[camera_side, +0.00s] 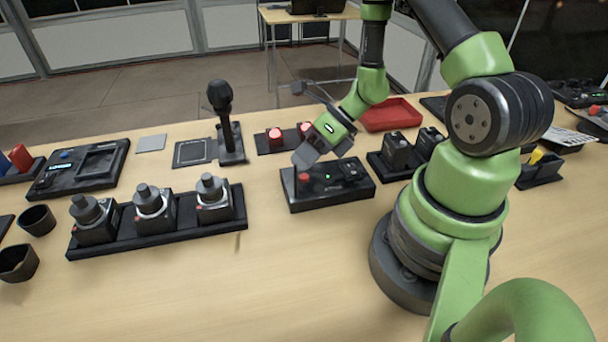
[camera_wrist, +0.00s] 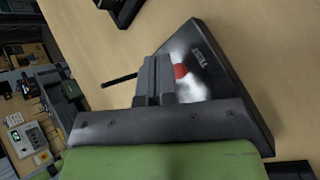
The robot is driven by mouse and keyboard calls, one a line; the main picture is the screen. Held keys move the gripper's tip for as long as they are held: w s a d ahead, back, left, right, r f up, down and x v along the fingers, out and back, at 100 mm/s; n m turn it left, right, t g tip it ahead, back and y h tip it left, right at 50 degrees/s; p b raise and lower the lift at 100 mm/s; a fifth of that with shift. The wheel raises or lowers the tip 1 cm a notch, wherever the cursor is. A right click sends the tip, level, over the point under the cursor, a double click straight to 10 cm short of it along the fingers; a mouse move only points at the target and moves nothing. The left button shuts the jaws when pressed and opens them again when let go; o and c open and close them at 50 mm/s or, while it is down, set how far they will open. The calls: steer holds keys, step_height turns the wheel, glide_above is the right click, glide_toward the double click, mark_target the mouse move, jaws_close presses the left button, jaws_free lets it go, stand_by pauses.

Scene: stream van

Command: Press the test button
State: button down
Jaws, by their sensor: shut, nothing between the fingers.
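The test box (camera_side: 333,192) is a black panel on the table in front of my arm, with a red button (camera_side: 304,178), a small green light and a dark switch or knob on top. In the wrist view the box (camera_wrist: 228,75) shows white TEST lettering beside the red button (camera_wrist: 181,71). My gripper (camera_side: 306,158) is shut and empty, tilted down over the left end of the box. In the wrist view the fingers (camera_wrist: 153,78) lie right beside the red button and partly cover it. I cannot tell whether they touch it.
The table's front middle (camera_side: 270,290) is clear.

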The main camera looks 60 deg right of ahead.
mark_target(304, 174)
steer(key=shift+r, duration=0.1)
steer(key=shift+r, duration=2.5)
